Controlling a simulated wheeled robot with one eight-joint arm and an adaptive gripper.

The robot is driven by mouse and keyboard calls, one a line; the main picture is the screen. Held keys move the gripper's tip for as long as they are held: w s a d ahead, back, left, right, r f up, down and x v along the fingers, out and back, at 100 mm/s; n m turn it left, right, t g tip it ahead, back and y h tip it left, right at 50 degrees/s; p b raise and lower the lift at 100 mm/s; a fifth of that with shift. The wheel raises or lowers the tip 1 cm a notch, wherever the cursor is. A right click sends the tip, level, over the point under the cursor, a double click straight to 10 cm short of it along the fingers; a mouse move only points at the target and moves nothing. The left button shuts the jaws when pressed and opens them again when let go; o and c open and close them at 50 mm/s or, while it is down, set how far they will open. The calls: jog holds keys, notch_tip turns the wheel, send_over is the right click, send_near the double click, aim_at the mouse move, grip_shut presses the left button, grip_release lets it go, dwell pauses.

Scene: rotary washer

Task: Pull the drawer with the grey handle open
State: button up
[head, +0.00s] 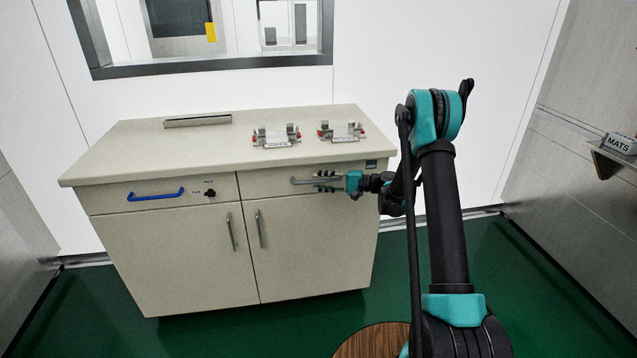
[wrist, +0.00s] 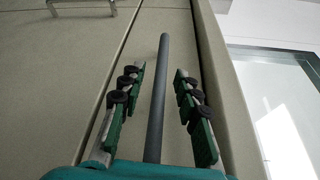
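The grey handle (head: 302,181) is a bar on the front of the right-hand top drawer (head: 268,186). The drawer front looks flush with the cabinet. My gripper (head: 325,181) is at the right part of this handle. In the wrist view the handle (wrist: 157,100) runs lengthwise between the two fingers of my gripper (wrist: 160,70). Gaps show on both sides of the bar, so the fingers are open around it and not clamped on it. My gripper hides part of the handle in the head view.
A left-hand drawer has a blue handle (head: 155,195) and a black knob (head: 210,193). Two doors with upright handles (head: 231,232) sit below. Two metal fixtures (head: 276,136) and a grey bar (head: 197,120) lie on the countertop (head: 150,148). The green floor in front is clear.

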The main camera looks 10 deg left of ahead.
jog(key=shift+a, duration=0.5)
grip_shut()
